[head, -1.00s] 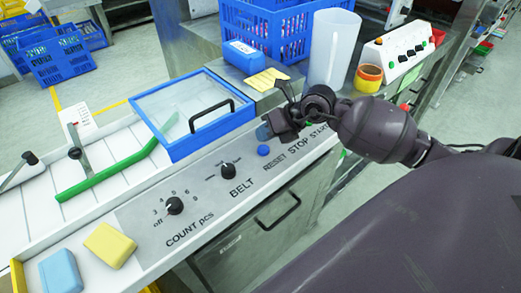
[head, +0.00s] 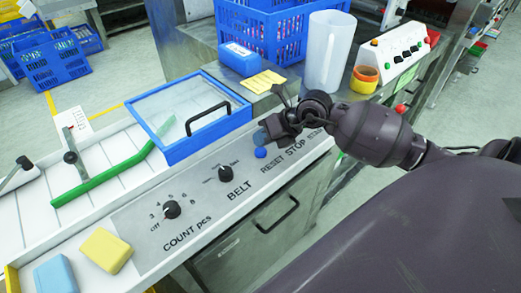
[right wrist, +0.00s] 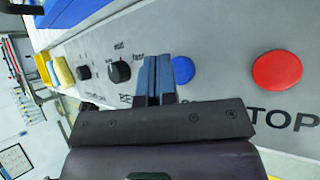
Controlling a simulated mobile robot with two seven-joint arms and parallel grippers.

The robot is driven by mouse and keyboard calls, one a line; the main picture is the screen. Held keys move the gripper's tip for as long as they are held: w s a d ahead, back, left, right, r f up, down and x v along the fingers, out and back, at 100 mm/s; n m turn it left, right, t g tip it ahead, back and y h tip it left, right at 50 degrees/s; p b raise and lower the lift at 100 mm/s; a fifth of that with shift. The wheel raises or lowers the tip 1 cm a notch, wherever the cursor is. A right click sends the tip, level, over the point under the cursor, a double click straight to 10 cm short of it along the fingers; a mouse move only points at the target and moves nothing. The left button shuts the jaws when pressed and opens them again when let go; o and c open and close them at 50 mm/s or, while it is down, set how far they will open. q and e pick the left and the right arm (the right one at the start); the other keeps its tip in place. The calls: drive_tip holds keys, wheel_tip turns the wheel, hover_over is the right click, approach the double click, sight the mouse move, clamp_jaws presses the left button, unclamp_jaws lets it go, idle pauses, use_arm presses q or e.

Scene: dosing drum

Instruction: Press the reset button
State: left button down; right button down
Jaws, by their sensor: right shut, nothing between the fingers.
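The reset button is a round blue button (head: 260,153) on the grey control panel, above the word RESET. It also shows in the right wrist view (right wrist: 183,69). My right gripper (head: 263,136) is just behind the button in the head view, its blue-padded fingers pointing at the panel. In the right wrist view the fingertips (right wrist: 153,65) are pressed together, with nothing between them, just left of the button. I cannot tell whether they touch the panel. The button itself is not covered. My left gripper is in neither view.
A red STOP button (right wrist: 277,70) is right of the blue button in the right wrist view. The BELT knob (head: 225,173) and COUNT knob (head: 171,209) are on the same panel. A blue-framed clear lid (head: 196,117) and a white pitcher (head: 328,52) stand behind.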

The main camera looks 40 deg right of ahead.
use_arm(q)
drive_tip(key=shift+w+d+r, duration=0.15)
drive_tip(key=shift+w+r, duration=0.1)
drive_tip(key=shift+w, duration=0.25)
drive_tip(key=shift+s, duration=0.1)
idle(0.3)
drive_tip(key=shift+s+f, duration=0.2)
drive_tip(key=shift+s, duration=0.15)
use_arm(e)
drive_tip(key=shift+f, duration=0.1)
drive_tip(key=shift+f, duration=0.3)
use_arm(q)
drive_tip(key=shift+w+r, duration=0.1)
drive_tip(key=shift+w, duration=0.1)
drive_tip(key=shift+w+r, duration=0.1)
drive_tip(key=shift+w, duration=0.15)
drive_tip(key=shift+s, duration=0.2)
use_arm(e)
drive_tip(key=shift+f, duration=0.2)
